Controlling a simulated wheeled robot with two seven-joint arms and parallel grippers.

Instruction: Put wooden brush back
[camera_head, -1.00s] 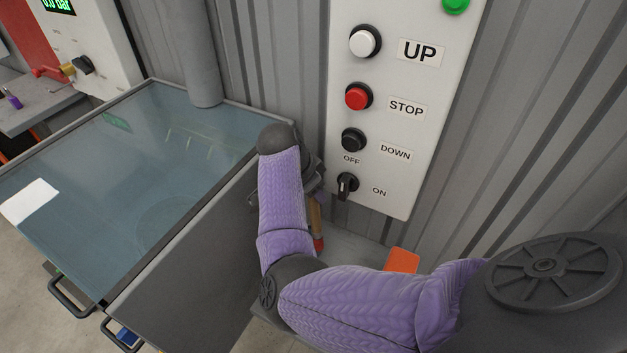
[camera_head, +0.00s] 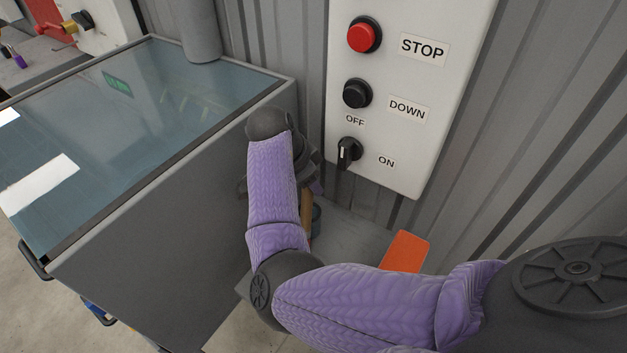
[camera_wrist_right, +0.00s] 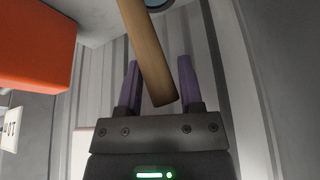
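The wooden brush shows as a pale wooden handle (camera_wrist_right: 146,50) in the right wrist view, slanting between my right gripper's two purple fingers (camera_wrist_right: 159,66). A gap shows between the handle and the right-hand finger, so the gripper looks open around it. The handle's near end is close to the palm; its far end leaves the top of the picture. In the head view my right gripper (camera_head: 312,183) is mostly hidden behind my purple forearm, with a sliver of the handle (camera_head: 307,208) below it. The brush head is not visible. My left gripper is out of view.
A dark blue-grey round object (camera_head: 316,217) stands by the handle on a grey surface (camera_head: 350,240). An orange block (camera_head: 405,252) lies to its right. A control panel (camera_head: 400,150) hangs on the corrugated wall behind. A large glass-topped cabinet (camera_head: 170,240) stands left.

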